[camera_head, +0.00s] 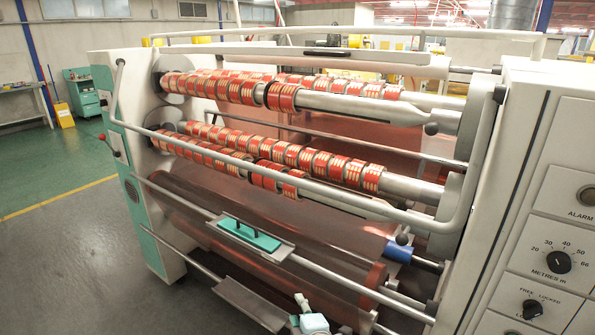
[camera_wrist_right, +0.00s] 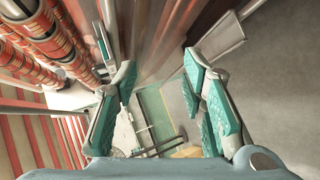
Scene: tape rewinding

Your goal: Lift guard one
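A grey tubular guard bar (camera_head: 290,178) runs across the front of the tape machine, in front of the lower row of red tape rolls. Its ends bend up at the left and right sides of the machine. I cannot tell for sure that this bar is guard one. My right gripper (camera_head: 309,315) shows in part at the bottom edge of the head view, well below the bar and apart from it. In the right wrist view the right gripper (camera_wrist_right: 160,82) has its teal-padded fingers spread, with nothing between them. My left gripper is not in view.
Red tape rolls (camera_head: 290,155) sit on several shafts. A teal block (camera_head: 248,234) lies on a grey plate below the bar. A control panel (camera_head: 558,235) stands at the right. Open green and grey floor (camera_head: 60,235) lies at the left.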

